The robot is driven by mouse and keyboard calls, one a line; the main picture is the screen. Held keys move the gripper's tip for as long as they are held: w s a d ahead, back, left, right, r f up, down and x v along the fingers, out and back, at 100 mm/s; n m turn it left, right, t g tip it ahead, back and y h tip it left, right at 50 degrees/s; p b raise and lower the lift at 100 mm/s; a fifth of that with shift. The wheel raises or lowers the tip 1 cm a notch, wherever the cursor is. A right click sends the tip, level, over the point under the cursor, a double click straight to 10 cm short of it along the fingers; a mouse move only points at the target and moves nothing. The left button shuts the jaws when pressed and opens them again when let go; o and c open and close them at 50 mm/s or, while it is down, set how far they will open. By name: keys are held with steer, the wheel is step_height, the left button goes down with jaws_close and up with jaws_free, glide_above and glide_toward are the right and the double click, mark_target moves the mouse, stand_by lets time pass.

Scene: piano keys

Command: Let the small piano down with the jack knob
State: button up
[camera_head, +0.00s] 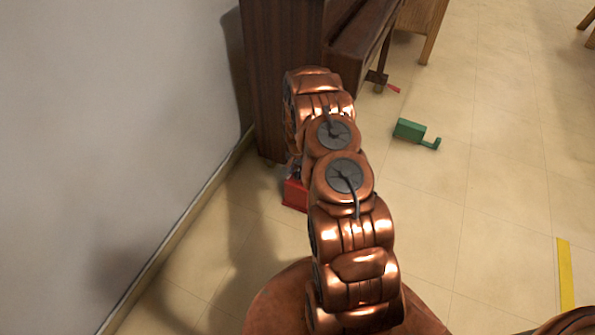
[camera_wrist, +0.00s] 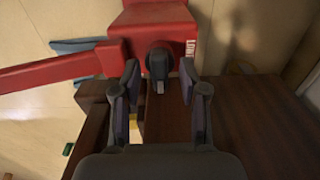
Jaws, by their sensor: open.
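The small piano (camera_head: 285,60) is dark brown wood and stands by the wall in the head view. Its wood (camera_wrist: 250,120) fills the lower right of the wrist view. The red jack (camera_wrist: 160,22) is at the top of the wrist view, with a long red handle reaching left and a partly readable white label. In the head view the jack (camera_head: 294,195) is mostly hidden behind my arm. The dark jack knob (camera_wrist: 158,64) faces my gripper (camera_wrist: 158,78). My gripper is open, one finger on each side of the knob, with visible gaps. Contact is not seen.
A green block with a hooked arm (camera_head: 409,130) lies on the tiled floor right of the piano. A small red piece (camera_head: 393,88) is near the piano's foot. A wooden stool (camera_head: 425,20) stands behind. Yellow tape (camera_head: 566,275) marks the right floor. The wall (camera_head: 110,120) is close on the left.

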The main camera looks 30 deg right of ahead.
step_height(320, 180, up, 12)
stand_by(0.7)
stand_by(0.4)
step_height(320, 180, up, 22)
steer(key=n+p, duration=0.3)
steer(key=p, duration=0.5)
glide_above(297, 172)
steer(key=s+a, duration=0.3)
steer(key=a, duration=0.5)
steer(key=s+a+r+n+p, duration=0.1)
steer(key=s+a+r+p, duration=0.3)
steer(key=r, duration=0.5)
steer(key=s+a+r+n+p, duration=0.2)
steer(key=s+a+r+p, duration=0.15)
steer(key=r, duration=0.55)
steer(key=s+a+r+n+g+p, duration=0.1)
steer(key=s+a+r+n+p, duration=0.2)
steer(key=s+r+p, duration=0.5)
steer(key=s+a+r+n+p, duration=0.3)
steer(key=s+a+r+p, duration=0.2)
steer(key=s+r, duration=1.2)
steer(key=s+p, duration=0.2)
steer(key=p, duration=0.1)
steer(key=shift+s+a+r+g, duration=0.25)
steer(key=shift+s+a+g, duration=0.1)
steer(key=shift+g, duration=0.05)
